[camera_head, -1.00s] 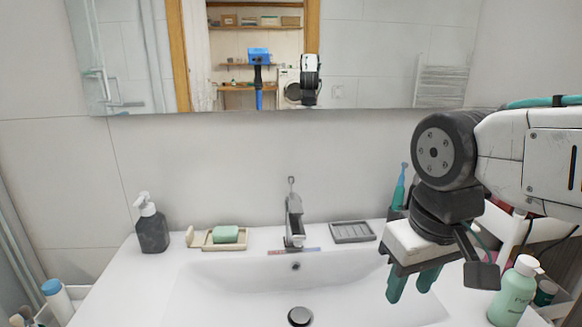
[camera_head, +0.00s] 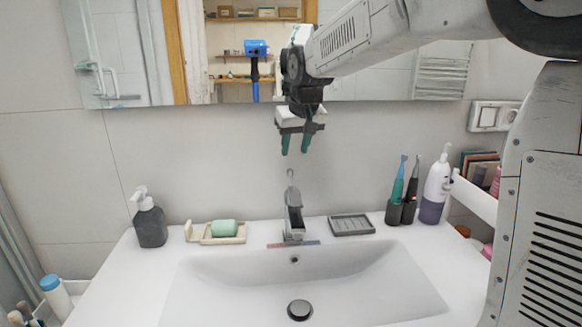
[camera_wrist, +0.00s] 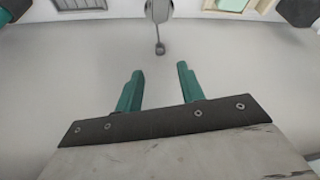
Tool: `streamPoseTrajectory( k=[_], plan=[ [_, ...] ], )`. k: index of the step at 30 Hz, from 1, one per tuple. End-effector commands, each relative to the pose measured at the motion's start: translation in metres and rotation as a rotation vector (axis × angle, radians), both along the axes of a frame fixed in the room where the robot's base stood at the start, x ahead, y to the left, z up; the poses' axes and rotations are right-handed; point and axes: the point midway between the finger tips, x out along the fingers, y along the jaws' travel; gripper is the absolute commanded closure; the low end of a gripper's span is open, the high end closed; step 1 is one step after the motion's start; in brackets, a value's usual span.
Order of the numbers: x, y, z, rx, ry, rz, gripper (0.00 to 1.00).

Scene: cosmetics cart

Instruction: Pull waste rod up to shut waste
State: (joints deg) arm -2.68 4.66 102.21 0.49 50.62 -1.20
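The waste rod (camera_head: 290,174) is a thin upright metal rod with a small rounded top, just behind the faucet (camera_head: 293,215). In the wrist view the rod's top (camera_wrist: 160,48) lies beyond and between my fingertips, with the faucet (camera_wrist: 160,9) above it in the picture. My gripper (camera_head: 295,150) points down above the rod in the head view. Its two green fingers are apart and nothing is between them; the wrist view (camera_wrist: 158,72) shows the same gap. The round dark waste plug (camera_head: 299,309) sits in the white basin (camera_head: 400,290).
A dark soap bottle (camera_head: 150,220) and a dish with green soap (camera_head: 223,228) stand left of the faucet. A grey tray (camera_head: 351,225), toothbrushes (camera_head: 397,190) and a white pump bottle (camera_head: 436,188) stand right. The mirror (camera_head: 130,50) is on the wall behind.

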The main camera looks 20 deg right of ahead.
Motion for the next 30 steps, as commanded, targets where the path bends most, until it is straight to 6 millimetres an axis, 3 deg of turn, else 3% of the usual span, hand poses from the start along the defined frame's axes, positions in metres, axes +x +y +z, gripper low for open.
streamPoseTrajectory(
  k=[15, 26, 30],
  plan=[
    [0.027, 0.002, -0.065, 0.000, 0.001, 0.001, 0.61],
    [0.029, 0.002, -0.070, 0.000, 0.000, 0.001, 0.61],
    [0.029, 0.002, -0.070, 0.000, 0.000, 0.001, 1.00]
  ],
)
